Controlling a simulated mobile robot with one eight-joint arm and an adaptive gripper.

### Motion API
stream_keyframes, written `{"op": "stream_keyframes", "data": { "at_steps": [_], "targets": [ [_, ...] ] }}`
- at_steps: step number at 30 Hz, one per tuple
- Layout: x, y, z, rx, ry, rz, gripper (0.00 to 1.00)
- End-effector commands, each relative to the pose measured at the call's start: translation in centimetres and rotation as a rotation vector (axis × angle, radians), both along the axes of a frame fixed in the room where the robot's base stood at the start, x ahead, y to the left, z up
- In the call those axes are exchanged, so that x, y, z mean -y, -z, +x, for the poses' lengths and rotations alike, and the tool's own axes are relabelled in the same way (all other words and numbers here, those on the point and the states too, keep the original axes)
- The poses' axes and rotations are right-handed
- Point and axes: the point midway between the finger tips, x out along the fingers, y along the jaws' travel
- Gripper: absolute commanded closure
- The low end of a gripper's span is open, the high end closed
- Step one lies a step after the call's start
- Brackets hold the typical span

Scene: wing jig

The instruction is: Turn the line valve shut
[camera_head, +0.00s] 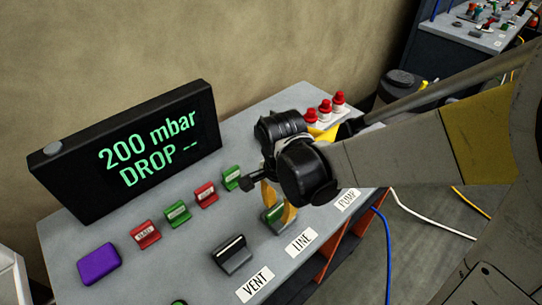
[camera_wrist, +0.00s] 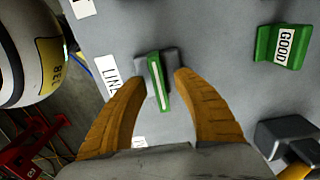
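The line valve has a green handle with a white stripe (camera_wrist: 159,82) on a grey base, beside its LINE label (camera_wrist: 110,75) in the wrist view. In the head view the valve (camera_head: 273,213) is partly hidden by my gripper. The two yellow-brown fingers of my gripper (camera_wrist: 162,74) are on either side of the handle, apart, with a small gap showing on each side. My gripper (camera_head: 277,206) comes down from above onto the valve in the head view. The handle lies roughly lengthwise between the fingers, slightly tilted in the wrist view.
A dark vent valve (camera_head: 232,253) is to the left by the VENT label (camera_head: 255,284). A display (camera_head: 135,150) reads 200 mbar, DROP --. Red and green blocks (camera_head: 177,213), a purple block (camera_head: 99,264) and red-topped parts (camera_head: 325,108) sit on the grey bench (camera_head: 195,240).

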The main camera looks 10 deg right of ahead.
Motion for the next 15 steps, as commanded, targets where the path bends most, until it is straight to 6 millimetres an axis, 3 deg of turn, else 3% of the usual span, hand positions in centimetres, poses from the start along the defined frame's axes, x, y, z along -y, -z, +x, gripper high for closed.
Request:
{"op": "stream_keyframes", "data": {
  "at_steps": [15],
  "targets": [
    [0.0,-9.6,0.0,0.000,0.000,0.000,0.65]
  ]
}}
